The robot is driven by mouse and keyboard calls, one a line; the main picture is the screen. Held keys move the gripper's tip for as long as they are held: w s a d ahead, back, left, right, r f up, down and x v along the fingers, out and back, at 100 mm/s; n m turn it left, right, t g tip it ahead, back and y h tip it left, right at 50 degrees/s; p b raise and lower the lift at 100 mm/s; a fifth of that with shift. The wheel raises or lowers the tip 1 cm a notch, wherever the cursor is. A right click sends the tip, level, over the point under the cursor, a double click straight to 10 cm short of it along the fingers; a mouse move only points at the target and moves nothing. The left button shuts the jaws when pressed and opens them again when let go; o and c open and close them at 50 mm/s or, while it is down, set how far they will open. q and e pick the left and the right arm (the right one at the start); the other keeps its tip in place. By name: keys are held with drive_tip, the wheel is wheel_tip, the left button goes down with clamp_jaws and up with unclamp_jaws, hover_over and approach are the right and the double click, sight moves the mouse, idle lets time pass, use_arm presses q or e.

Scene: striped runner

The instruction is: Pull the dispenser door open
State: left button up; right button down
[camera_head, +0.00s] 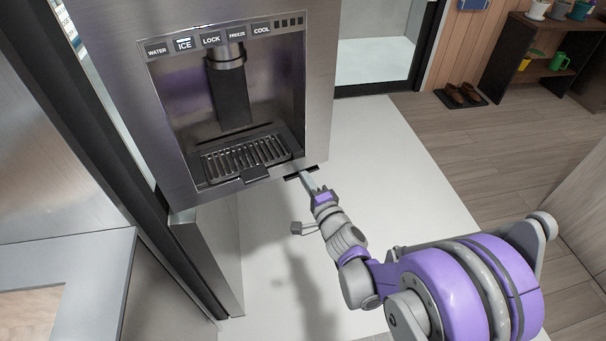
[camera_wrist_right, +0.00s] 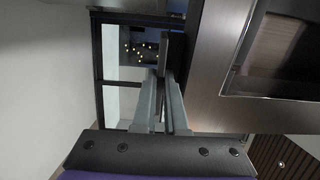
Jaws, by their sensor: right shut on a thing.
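The dispenser door (camera_head: 320,80) is a brushed steel panel with a recessed dispenser (camera_head: 245,110), a row of labels such as WATER and ICE, and a drip grille. My right gripper (camera_head: 305,176) is at the door's lower right corner, shut on a small dark handle (camera_head: 291,177) there. In the right wrist view, the right gripper's fingers (camera_wrist_right: 163,75) close on a narrow grey bar (camera_wrist_right: 163,52) beside the steel door (camera_wrist_right: 212,75). The fingertips are small in the head view, so the exact contact is hard to see. My left gripper is not in view.
A dark vertical frame (camera_head: 100,140) runs along the door's left side. A grey counter (camera_head: 100,260) is at the lower left. Pale floor (camera_head: 400,165) lies open to the right. A shelf with pots (camera_head: 535,60) and shoes on a mat (camera_head: 461,97) are farther back.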

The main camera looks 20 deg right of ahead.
drive_tip(key=c, duration=1.2)
unclamp_jaws()
drive_tip(key=shift+c, duration=0.2)
drive_tip(key=s, duration=1)
drive_tip(key=shift+s+d, duration=0.35)
drive_tip(key=shift+s, duration=0.05)
